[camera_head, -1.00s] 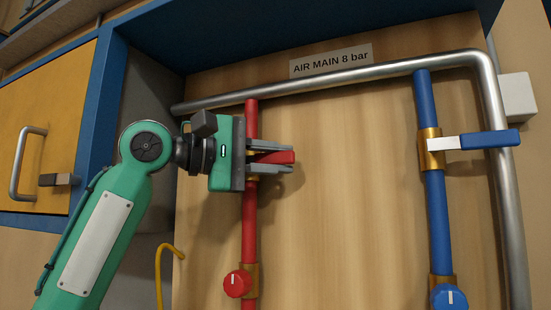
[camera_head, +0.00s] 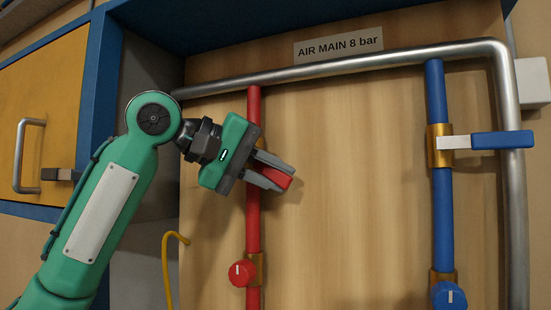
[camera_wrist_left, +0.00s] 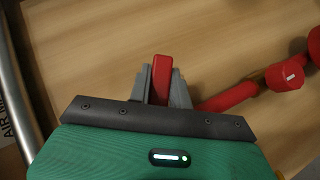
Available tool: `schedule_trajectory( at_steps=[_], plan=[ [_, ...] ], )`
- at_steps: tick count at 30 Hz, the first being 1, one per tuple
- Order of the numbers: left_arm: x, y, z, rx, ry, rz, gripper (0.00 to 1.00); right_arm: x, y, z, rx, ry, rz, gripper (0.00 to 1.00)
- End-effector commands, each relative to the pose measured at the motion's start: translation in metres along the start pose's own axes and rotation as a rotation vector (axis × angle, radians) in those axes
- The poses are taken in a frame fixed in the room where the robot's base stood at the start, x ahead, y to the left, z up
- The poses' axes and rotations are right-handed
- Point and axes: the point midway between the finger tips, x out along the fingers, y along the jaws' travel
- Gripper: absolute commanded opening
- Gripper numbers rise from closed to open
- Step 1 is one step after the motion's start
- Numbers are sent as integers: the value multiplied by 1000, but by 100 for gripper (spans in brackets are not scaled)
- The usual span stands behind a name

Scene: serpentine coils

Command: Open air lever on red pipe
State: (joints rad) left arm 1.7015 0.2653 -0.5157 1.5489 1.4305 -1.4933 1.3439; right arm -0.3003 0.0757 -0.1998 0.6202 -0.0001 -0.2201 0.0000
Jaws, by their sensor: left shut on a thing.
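The red pipe (camera_head: 253,215) runs down the wooden panel from the metal main. My left gripper (camera_head: 276,176) is shut on the red lever (camera_head: 279,178), which tilts down to the right in the head view. In the left wrist view the red lever (camera_wrist_left: 162,80) stands between the two grey fingers. The lever's pivot and its valve body are mostly hidden behind my gripper. My right gripper is not in view.
A red knob (camera_head: 241,273) sits lower on the red pipe. A blue pipe (camera_head: 441,210) with a blue lever (camera_head: 502,140) and a blue knob (camera_head: 450,295) stands to the right. The metal main (camera_head: 390,59) crosses above. A yellow hook-shaped tube (camera_head: 167,270) is at lower left.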

Motion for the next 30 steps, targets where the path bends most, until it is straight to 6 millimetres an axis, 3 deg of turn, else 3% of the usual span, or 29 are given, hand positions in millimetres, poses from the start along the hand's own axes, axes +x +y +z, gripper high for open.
schedule_trajectory(
  at_steps=[20,21,23,30],
  plan=[
    [2,-7,1,48,-2,-53,0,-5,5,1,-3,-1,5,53],
    [2,-7,1,48,-2,-53,28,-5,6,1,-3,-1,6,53],
    [2,-6,1,48,-2,-52,39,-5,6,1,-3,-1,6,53],
    [1,-6,0,48,-1,-50,42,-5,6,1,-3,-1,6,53]
  ],
)
